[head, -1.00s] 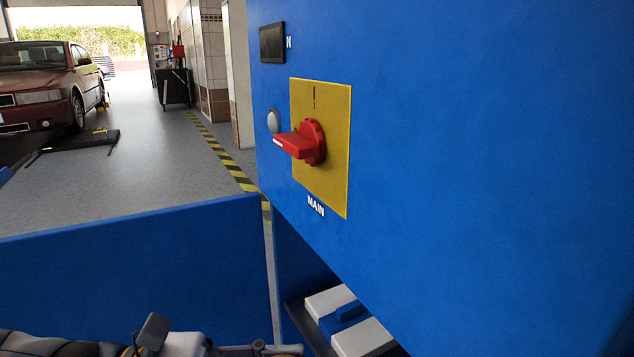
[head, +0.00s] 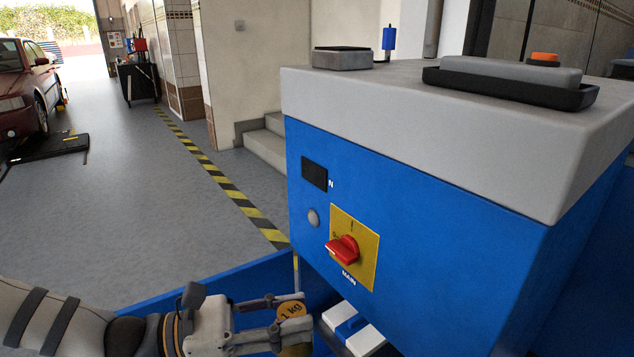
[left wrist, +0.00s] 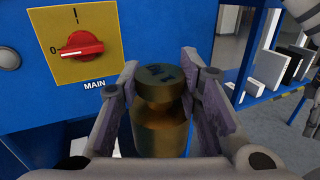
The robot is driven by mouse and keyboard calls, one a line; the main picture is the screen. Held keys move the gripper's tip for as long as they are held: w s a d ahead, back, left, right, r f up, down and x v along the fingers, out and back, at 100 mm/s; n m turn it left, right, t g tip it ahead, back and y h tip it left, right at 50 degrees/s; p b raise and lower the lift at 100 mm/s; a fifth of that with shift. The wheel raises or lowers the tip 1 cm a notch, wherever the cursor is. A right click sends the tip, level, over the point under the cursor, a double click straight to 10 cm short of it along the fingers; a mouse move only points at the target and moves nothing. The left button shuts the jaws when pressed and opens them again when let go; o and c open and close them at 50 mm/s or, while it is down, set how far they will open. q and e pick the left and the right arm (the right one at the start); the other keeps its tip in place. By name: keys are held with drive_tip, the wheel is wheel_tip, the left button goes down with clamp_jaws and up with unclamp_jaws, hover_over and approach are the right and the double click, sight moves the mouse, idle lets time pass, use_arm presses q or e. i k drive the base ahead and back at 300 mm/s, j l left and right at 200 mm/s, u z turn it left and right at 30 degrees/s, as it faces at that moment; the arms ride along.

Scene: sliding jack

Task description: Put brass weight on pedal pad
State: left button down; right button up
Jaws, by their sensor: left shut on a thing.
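The brass weight (head: 292,309), marked 1 kg, is between the fingers of my left gripper (head: 290,322) at the bottom of the head view. The left wrist view shows the brass weight (left wrist: 160,125) upright, with both fingers closed on its sides. My left gripper holds it in front of the blue cabinet (head: 430,250), below the red switch. I cannot clearly identify the pedal pad; a white and blue piece (head: 352,328) sits low beside the weight, partly hidden.
The red switch (head: 343,250) on its yellow plate juts from the cabinet front. A low blue panel (head: 190,288) stands behind my left gripper. A black tray (head: 510,88) lies on the grey cabinet top. Open floor (head: 120,200) stretches at the left.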

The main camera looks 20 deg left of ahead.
sight(342, 58)
drive_tip(key=k+j+z, duration=0.1)
drive_tip(key=j, duration=0.2)
drive_tip(key=k+j+z, duration=0.1)
drive_tip(key=j, duration=0.2)
drive_tip(key=k+j+z, duration=0.1)
drive_tip(key=j, duration=0.2)
drive_tip(key=k+j+z, duration=0.1)
drive_tip(key=j, duration=0.2)
drive_tip(key=k+j+z, duration=0.1)
drive_tip(key=j, duration=0.2)
drive_tip(key=k+j, duration=0.1)
drive_tip(key=j, duration=0.2)
drive_tip(key=j+z, duration=0.15)
drive_tip(key=j, duration=0.35)
drive_tip(key=k+j+z, duration=0.2)
drive_tip(key=j, duration=0.3)
drive_tip(key=i+j+z, duration=0.1)
drive_tip(key=j, duration=0.2)
drive_tip(key=i+j+z, duration=0.1)
drive_tip(key=j, duration=0.2)
